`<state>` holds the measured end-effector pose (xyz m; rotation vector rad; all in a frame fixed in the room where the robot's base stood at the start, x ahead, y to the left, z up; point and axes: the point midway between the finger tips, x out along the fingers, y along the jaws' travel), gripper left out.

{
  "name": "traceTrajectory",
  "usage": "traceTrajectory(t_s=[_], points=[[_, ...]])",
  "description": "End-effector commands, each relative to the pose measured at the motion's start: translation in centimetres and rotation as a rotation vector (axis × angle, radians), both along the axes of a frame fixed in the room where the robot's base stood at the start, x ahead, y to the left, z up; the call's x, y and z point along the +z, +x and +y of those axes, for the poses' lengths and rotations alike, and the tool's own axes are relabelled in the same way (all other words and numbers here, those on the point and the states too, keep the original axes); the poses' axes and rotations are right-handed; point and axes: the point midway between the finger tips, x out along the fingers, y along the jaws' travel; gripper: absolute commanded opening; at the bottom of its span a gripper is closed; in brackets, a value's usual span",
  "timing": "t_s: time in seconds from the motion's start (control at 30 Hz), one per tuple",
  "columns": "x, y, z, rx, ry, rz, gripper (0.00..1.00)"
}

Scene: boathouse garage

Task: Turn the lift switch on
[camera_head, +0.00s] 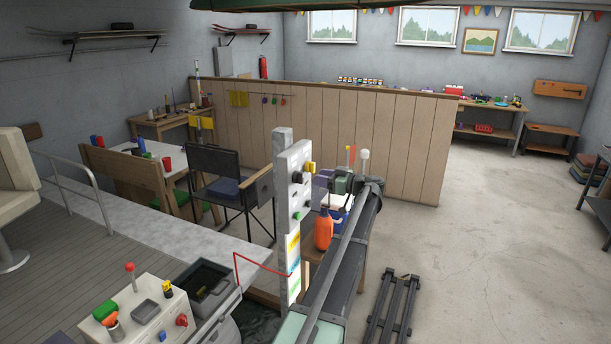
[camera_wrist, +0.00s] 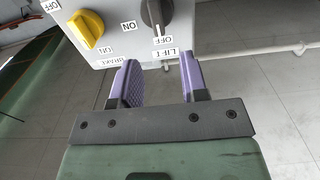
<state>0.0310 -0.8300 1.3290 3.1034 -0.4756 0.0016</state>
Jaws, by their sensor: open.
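The lift switch is a dark rotary knob (camera_wrist: 156,14) on a light grey control box (camera_wrist: 120,22) at the top of the wrist view. The labels appear upside down there. The white mark on the knob points to OFF, and ON is printed to its left. My gripper (camera_wrist: 157,64) is open and empty, its two purple fingers pointing at the box just below the knob. The knob is in line with the gap between the fingers, not between them. In the head view the control box (camera_head: 296,190) is on a pale post.
A yellow brake knob (camera_wrist: 86,28) is to the left of the lift switch on the same box. In the head view, an orange bottle (camera_head: 323,231) stands right of the post. A bench with controls (camera_head: 150,318) is at the lower left. Open floor (camera_head: 480,250) lies to the right.

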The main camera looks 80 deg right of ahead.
Motion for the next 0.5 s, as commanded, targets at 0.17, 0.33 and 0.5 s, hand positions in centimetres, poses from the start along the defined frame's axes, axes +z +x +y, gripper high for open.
traceTrajectory(t_s=[0.17,0.33,0.5], points=[[0.0,4.0,-1.2,0.002,0.001,0.0,0.4],[0.0,5.9,-1.9,0.001,0.001,0.001,0.4],[0.0,6.2,-1.9,0.0,0.001,0.001,0.4]])
